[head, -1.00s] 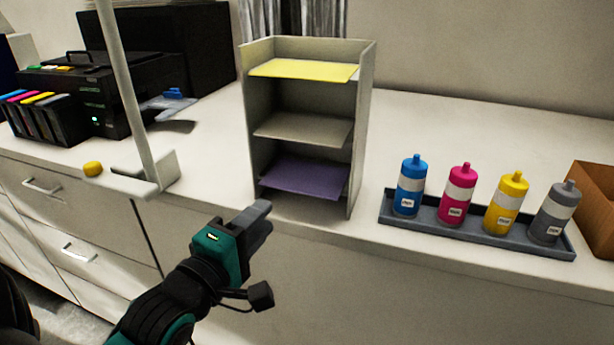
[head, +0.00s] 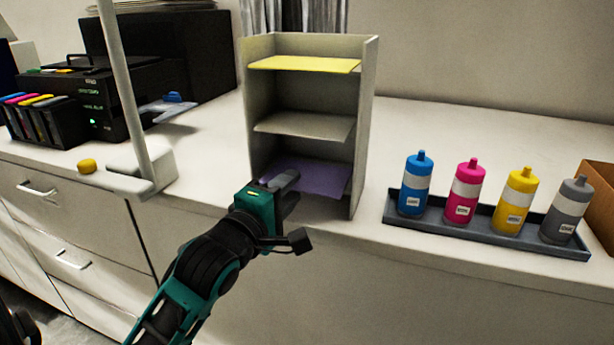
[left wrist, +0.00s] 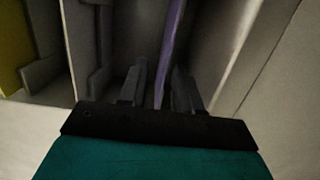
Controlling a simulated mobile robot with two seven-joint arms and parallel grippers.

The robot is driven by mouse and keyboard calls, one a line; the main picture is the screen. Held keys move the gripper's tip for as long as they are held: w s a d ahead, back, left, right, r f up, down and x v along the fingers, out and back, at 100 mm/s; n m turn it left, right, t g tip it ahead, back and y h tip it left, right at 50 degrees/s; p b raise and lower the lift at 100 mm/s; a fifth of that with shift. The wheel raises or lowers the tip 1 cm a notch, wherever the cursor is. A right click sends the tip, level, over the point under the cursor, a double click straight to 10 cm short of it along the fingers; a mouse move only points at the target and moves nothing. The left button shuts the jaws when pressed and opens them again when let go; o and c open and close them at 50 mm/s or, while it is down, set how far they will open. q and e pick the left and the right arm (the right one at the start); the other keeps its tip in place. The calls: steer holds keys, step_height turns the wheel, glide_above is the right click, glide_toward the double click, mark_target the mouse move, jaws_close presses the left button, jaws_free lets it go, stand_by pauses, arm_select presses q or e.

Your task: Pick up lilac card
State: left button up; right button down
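The lilac card (head: 318,179) lies flat on the lowest shelf of a grey open rack (head: 367,120). My left gripper (head: 284,182) is at the front edge of that shelf, over the card's left front part in the head view. In the left wrist view the lilac card (left wrist: 174,50) shows edge-on as a thin strip running between the two fingers of my left gripper (left wrist: 162,88). The fingers stand apart, with a gap visible on each side of the card. My right gripper is in neither view.
A yellow card (head: 305,64) lies on the rack's top shelf; the middle shelf (head: 303,126) holds a grey sheet or bare board. A tray (head: 470,236) of several ink bottles stands right of the rack. A pale post (head: 125,90) and a black printer (head: 150,85) are left.

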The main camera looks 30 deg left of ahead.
mark_target(301, 183)
arm_select(q)
steer(key=w, duration=0.4)
steer(key=shift+f, duration=0.25)
steer(key=shift+c, duration=0.2)
jaws_close()
